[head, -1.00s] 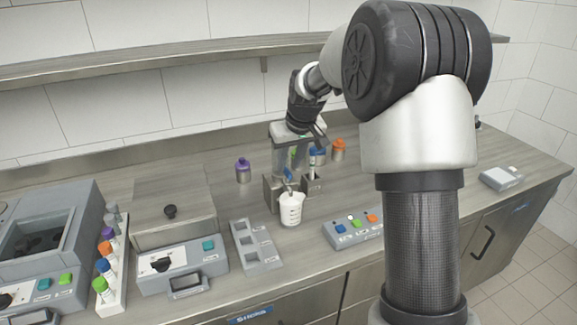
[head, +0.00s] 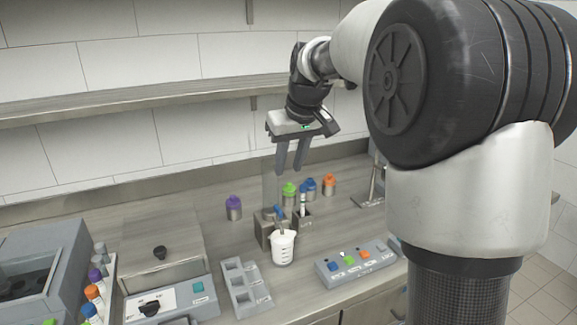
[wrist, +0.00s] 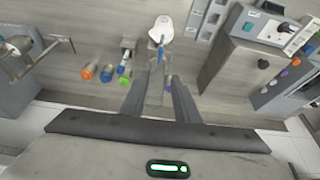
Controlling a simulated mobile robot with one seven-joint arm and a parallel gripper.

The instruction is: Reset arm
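My gripper (head: 291,168) hangs with its fingers pointing down, above the cup filler (head: 262,229) on the counter. Its two fingers are apart with nothing held between them; the wrist view also shows my gripper (wrist: 157,80) with a gap between the fingers. A white cup (head: 283,250) stands upright at the front of the filler. It also shows in the wrist view as a white cup (wrist: 162,29) beyond the fingertips. A blue lever (head: 279,212) is on the filler above the cup.
Purple (head: 233,207), green (head: 289,194), blue (head: 310,188) and orange (head: 329,184) capped bottles stand behind. A button panel (head: 354,262) and a grey slotted holder (head: 243,285) are in front. A shelf (head: 160,92) runs along the wall. A metal stand (head: 371,190) is at right.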

